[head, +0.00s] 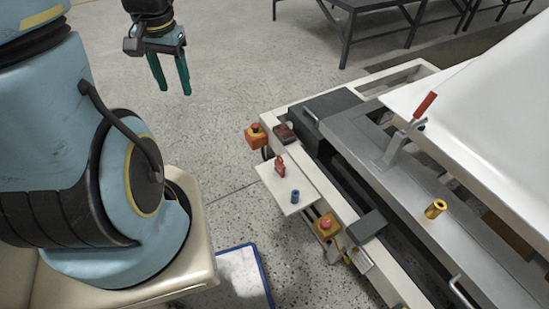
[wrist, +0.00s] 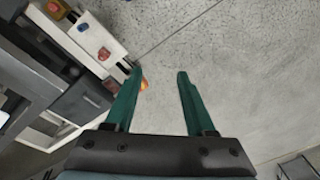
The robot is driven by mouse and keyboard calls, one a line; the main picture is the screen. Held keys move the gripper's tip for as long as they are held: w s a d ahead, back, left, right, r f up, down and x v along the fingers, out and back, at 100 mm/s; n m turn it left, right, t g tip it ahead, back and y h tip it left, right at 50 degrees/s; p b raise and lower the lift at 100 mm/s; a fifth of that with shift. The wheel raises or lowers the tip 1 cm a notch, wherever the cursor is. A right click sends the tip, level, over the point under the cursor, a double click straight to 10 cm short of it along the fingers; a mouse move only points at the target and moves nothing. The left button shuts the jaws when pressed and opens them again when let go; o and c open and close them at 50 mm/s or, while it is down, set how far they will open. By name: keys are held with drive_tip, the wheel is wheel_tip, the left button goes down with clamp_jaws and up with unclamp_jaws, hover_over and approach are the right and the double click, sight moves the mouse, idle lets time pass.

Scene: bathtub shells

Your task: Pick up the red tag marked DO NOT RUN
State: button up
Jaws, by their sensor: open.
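A small red piece (head: 280,165), which looks like the tag, is on a small white shelf (head: 270,181) at the side of the machine. Any lettering on it is too small to read. It also shows in the wrist view (wrist: 104,53), left of my fingers. My gripper (head: 172,88) has two green fingers, apart and empty, pointing down above the floor, to the left of and away from the red piece. The fingers also show in the wrist view (wrist: 158,75), with bare floor between them.
A blue cylinder (head: 295,196) stands near the red piece on the shelf. A dark red block (head: 285,133) sits on the machine frame. A red-handled lever (head: 410,130) rises at right. The floor below my gripper is clear.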

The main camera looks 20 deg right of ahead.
drive_tip(key=w+d+f+m+b, duration=0.1)
drive_tip(key=d+f+m+b, duration=0.2)
drive_tip(key=f+m, duration=0.15)
drive_tip(key=w+d+f+m+b, duration=0.1)
drive_tip(key=d+f+m+b, duration=0.1)
drive_tip(key=d+f+m, duration=0.3)
drive_tip(key=m+t+y+b, duration=0.1)
drive_tip(key=m+t+b, duration=0.2)
drive_tip(key=m+b, duration=1.2)
hover_over(281, 158)
drive_tip(key=s+d+p, duration=0.2)
drive_tip(key=s+p, duration=0.1)
wheel_tip(281, 158, down, 23)
drive_tip(key=m, duration=0.2)
drive_tip(key=b+x, duration=0.2)
drive_tip(key=x, duration=0.3)
drive_tip(key=shift+w+a+f, duration=0.1)
drive_tip(key=shift+w+a, duration=0.1)
drive_tip(key=shift+w, duration=0.05)
drive_tip(key=x, duration=0.1)
drive_tip(key=b+x, duration=0.1)
drive_tip(key=x, duration=0.1)
drive_tip(key=b+x, duration=0.1)
drive_tip(key=x, duration=0.1)
drive_tip(key=shift+w+a, duration=0.1)
drive_tip(key=shift+a, duration=0.2)
clamp_jaws()
